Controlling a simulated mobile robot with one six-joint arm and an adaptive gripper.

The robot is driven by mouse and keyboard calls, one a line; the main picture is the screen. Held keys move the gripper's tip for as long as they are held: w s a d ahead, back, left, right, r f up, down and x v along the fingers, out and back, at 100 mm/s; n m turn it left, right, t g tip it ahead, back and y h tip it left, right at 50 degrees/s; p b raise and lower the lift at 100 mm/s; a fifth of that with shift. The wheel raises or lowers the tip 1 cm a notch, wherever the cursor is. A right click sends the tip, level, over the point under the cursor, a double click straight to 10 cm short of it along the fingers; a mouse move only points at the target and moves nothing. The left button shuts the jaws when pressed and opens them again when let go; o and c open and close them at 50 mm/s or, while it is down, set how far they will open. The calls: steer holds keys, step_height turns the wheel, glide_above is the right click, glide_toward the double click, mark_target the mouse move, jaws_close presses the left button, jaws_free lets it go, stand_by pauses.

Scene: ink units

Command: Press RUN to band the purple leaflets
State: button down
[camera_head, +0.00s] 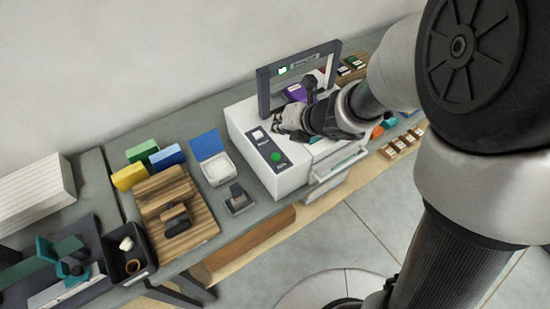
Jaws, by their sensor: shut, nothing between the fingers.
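A white banding machine (240,124) stands on the bench with a dark arch (263,92) over its top. The purple leaflets (295,92) lie under the arch, partly hidden by the frame and my arm. A dark control panel (268,148) on the machine's top carries a round green button (276,157) and a paler switch (258,134); no RUN label is readable. My gripper (277,124) is shut and empty, over the machine's top beside the panel, behind the green button. I cannot tell whether it touches the machine.
To the left are a wooden board (190,213) with a dark tool, an open blue-lidded box (218,168), a grey stapler-like device (239,200) and a black tray (115,262). Small labelled blocks (398,146) sit at right. My arm covers the right side.

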mark_target(278, 155)
steer(key=shift+f, duration=0.1)
step_height(278, 155, down, 9)
steer(key=b, duration=0.8)
steer(key=shift+r, duration=0.2)
steer(key=shift+f, duration=0.15)
stand_by(0.9)
steer(key=shift+f+b, duration=0.3)
steer(key=shift+b, duration=0.25)
steer(key=shift+f+b, duration=0.55)
stand_by(0.5)
steer(key=shift+r, duration=0.15)
steer(key=shift+r+p, duration=0.8)
